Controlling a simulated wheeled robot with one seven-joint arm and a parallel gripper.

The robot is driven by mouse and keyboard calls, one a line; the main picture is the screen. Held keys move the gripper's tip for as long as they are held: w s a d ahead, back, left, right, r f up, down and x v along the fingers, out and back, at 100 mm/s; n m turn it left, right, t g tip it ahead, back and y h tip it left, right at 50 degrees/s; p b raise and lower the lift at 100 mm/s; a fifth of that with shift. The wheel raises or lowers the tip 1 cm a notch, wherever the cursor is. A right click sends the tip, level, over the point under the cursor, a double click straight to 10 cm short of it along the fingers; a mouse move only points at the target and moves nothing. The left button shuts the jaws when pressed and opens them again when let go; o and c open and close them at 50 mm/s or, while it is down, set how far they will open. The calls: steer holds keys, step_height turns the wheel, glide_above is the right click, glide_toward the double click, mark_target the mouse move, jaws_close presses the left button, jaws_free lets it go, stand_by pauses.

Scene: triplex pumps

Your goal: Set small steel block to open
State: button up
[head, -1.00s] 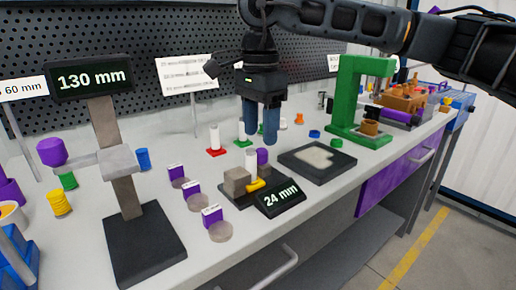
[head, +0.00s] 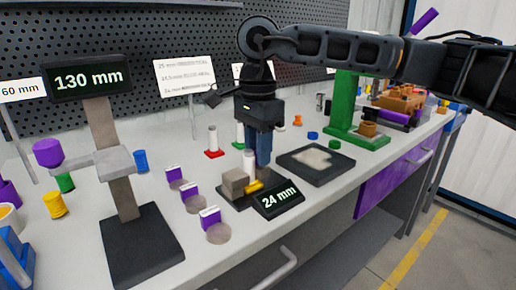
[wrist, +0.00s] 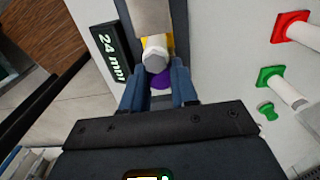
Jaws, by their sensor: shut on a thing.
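The small grey-brown steel block (head: 235,182) sits on a dark base beside the 24 mm display (head: 278,198). It also shows at the top of the wrist view (wrist: 151,15). My gripper (head: 262,158) is down just behind the cylinder. In the wrist view my fingers (wrist: 158,88) are on both sides of a purple knob (wrist: 160,79) and shut on it. The knob is hidden behind the fingers in the head view.
A tall 130 mm gauge (head: 125,180) stands at left. Purple-and-white tags on round discs (head: 190,191) lie left of the base. A dark tray (head: 316,164) and a green press (head: 345,110) are to the right. Red-based (head: 213,142) and green-based posts stand behind.

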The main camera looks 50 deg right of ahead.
jaws_close()
steer(key=shift+d, duration=0.1)
steer(key=d, duration=0.1)
steer(key=s+d+b, duration=0.1)
steer(key=d, duration=0.1)
steer(key=shift+d+b, duration=0.2)
steer(key=shift+b, duration=0.1)
steer(key=shift+d, duration=0.15)
steer(key=o, duration=0.6)
jaws_free()
step_height(320, 180, up, 8)
steer(key=p, duration=0.1)
